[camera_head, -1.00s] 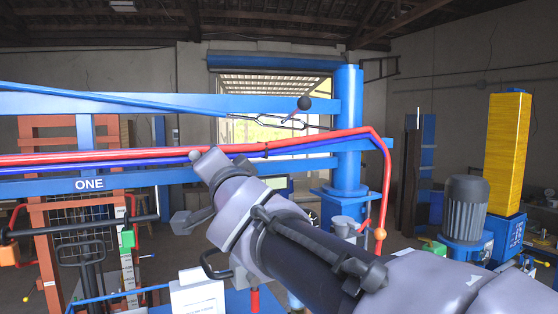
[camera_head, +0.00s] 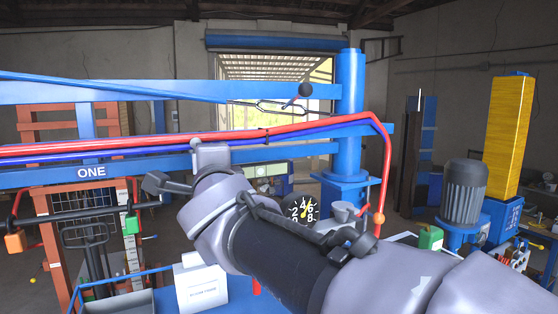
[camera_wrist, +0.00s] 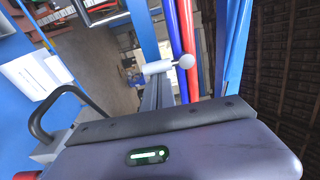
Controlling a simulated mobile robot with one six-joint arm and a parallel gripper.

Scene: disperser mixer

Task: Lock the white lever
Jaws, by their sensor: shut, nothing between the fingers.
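The white lever (camera_wrist: 158,68) shows in the wrist view as a short pale bar ending in a round ball, beside the red and blue pipes. In the head view the lever (camera_head: 211,154) stands just past the end of my arm, in front of the blue beam, with its ball at its upper left. My gripper (camera_wrist: 160,86) is shut and empty, with its narrow fingers pointing at the lever's bar. The fingertips overlap the bar in the picture; I cannot tell whether they touch it. My wrist hides the fingers in the head view.
A blue beam (camera_head: 130,168) marked ONE and red and blue pipes (camera_head: 300,124) run across to a blue column (camera_head: 348,130). A black-ball lever (camera_head: 305,90) sits above. A dial (camera_head: 303,209) and a white box (camera_head: 200,287) stand near my arm.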

